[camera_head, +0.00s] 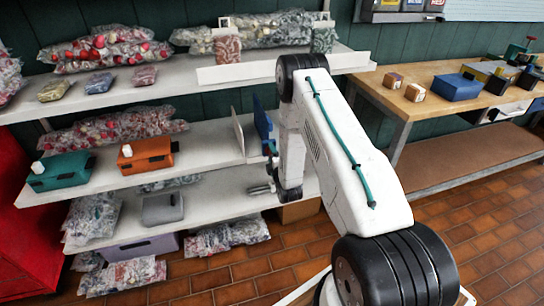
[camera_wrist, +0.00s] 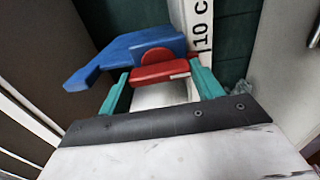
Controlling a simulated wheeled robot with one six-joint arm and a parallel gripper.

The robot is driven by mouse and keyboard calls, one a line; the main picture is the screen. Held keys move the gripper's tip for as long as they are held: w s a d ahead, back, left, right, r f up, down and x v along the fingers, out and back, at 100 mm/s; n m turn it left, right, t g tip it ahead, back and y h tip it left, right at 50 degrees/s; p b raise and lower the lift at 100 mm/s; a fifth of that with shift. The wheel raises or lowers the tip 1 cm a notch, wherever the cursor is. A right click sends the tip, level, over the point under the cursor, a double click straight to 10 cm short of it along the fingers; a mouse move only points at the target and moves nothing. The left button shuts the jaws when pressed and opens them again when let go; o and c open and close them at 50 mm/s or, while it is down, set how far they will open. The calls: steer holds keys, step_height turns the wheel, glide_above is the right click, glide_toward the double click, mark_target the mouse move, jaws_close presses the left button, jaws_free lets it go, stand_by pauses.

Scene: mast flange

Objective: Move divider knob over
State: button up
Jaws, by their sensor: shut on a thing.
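The divider knob (camera_wrist: 160,70) is red and sits between the teal fingers of my gripper (camera_wrist: 161,76) in the wrist view, with a finger against each side. My gripper is shut on it. A blue divider part (camera_wrist: 125,52) lies just beyond the knob and reaches to the left. In the head view the blue divider (camera_head: 262,122) stands upright at the right part of the middle shelf (camera_head: 205,165). My arm hides most of the gripper and the knob there.
A pale upright panel (camera_head: 238,134) stands left of the blue divider. Orange (camera_head: 147,153) and teal (camera_head: 62,171) boxes sit farther left on the middle shelf. The shelf above (camera_head: 190,84) overhangs. A white strip marked "10 C" (camera_wrist: 198,28) is close behind the knob.

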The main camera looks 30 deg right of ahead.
stand_by(0.3)
steer(key=o, duration=1)
steer(key=shift+s, duration=0.1)
steer(key=v, duration=0.7)
steer(key=shift+s+a, duration=0.2)
steer(key=shift+s, duration=0.15)
